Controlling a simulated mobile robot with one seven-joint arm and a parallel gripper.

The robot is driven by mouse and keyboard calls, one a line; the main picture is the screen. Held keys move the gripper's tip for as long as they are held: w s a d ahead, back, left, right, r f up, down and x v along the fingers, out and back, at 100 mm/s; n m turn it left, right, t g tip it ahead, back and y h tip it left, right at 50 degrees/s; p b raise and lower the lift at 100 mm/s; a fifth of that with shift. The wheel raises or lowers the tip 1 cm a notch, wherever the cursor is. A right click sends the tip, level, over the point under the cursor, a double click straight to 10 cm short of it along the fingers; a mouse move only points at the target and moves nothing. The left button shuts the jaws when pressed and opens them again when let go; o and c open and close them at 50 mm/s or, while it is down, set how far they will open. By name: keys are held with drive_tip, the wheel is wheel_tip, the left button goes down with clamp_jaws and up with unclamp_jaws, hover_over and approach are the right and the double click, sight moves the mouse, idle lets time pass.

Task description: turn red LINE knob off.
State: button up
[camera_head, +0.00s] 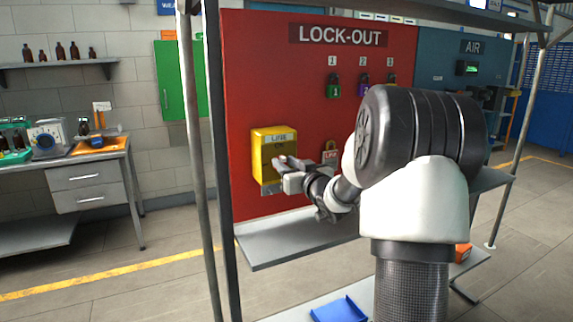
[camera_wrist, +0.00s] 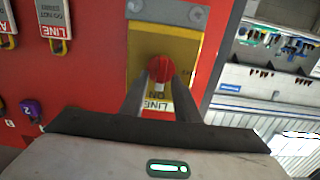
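The red LINE knob (camera_wrist: 160,66) sits on the yellow LINE box (camera_wrist: 188,50) in the wrist view, which is upside down. An ON mark and the LINE label (camera_wrist: 157,104) show between my fingers. My gripper (camera_wrist: 161,78) points at the knob, with its two fingers apart and their tips at either side of it. I cannot tell whether the fingers touch the knob. In the head view the yellow box (camera_head: 259,158) is on the red lock-out board, and my gripper (camera_head: 279,164) is in front of it, hiding the knob.
The red LOCK-OUT board (camera_head: 290,90) carries several padlocks, such as the green one (camera_head: 333,90), and tags hang right of the box. A grey shelf (camera_head: 290,243) juts out below the board. A metal post (camera_head: 205,200) stands left of it. A blue tray (camera_head: 340,309) lies lower down.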

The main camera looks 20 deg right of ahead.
clamp_jaws()
drive_tip(key=shift+b, duration=0.4)
drive_tip(key=shift+a+f+n+b, duration=0.2)
drive_tip(key=shift+n+b, duration=2.8)
drive_tip(key=shift+a+f+n+b, duration=0.25)
drive_tip(key=shift+n+b, duration=2.75)
drive_tip(key=shift+b, duration=0.05)
drive_tip(key=shift+a+f+n+b, duration=0.2)
drive_tip(key=shift+n+b, duration=2.8)
